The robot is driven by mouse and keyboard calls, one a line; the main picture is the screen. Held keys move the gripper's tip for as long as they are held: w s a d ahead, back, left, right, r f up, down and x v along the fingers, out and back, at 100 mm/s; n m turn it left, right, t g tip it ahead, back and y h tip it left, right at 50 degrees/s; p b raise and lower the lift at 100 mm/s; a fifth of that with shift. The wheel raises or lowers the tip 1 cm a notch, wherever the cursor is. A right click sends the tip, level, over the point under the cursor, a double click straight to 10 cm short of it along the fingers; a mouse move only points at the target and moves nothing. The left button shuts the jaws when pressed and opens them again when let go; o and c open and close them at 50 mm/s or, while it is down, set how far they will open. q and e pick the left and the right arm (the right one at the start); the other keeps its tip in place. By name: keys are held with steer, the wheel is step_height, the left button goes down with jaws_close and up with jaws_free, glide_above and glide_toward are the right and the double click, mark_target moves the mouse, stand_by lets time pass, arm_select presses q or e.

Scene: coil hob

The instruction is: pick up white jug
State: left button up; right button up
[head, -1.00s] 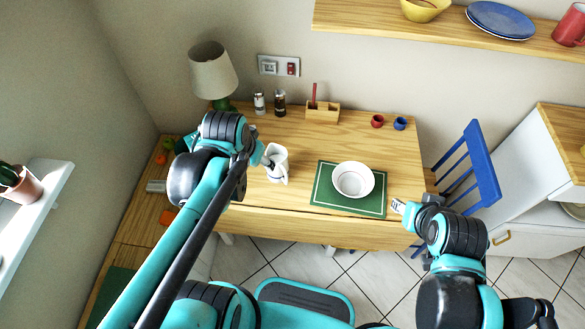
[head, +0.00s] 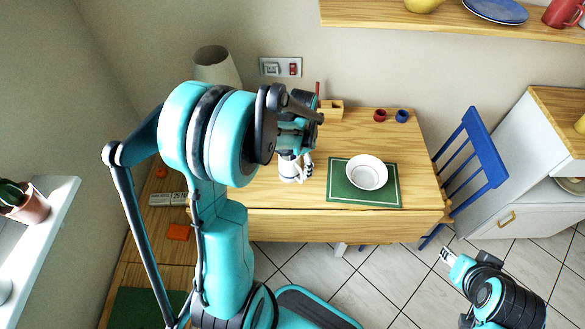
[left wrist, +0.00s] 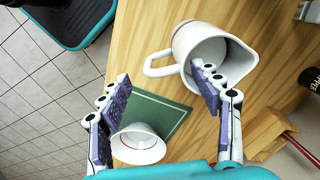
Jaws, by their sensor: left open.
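The white jug (head: 286,169) stands on the wooden table, mostly hidden by my left arm in the head view. In the left wrist view the jug (left wrist: 186,42) shows its open mouth and its handle, which points left. My left gripper (left wrist: 160,88) is open and empty, above the jug. One finger overlaps the jug's mouth; whether it is inside cannot be told. The other finger is apart from the jug, on the handle side. In the head view the left gripper (head: 298,164) is at the jug. My right gripper (head: 447,256) is over the floor; its jaws are too small to judge.
A white bowl (head: 367,174) sits on a green mat (head: 341,189) right of the jug. A wooden box (head: 331,112), a red cup (head: 380,115) and a blue cup (head: 402,116) stand at the back. A lamp (head: 216,66) is behind my left arm. A blue chair (head: 482,150) is at the right.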

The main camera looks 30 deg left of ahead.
mark_target(299, 168)
arm_select(q)
step_height(299, 168, down, 5)
steer(key=shift+r+b, duration=0.2)
steer(key=shift+b, duration=0.85)
steer(key=shift+r, duration=0.1)
steer(key=shift+s, duration=0.1)
jaws_close()
steer(key=shift+r, duration=0.2)
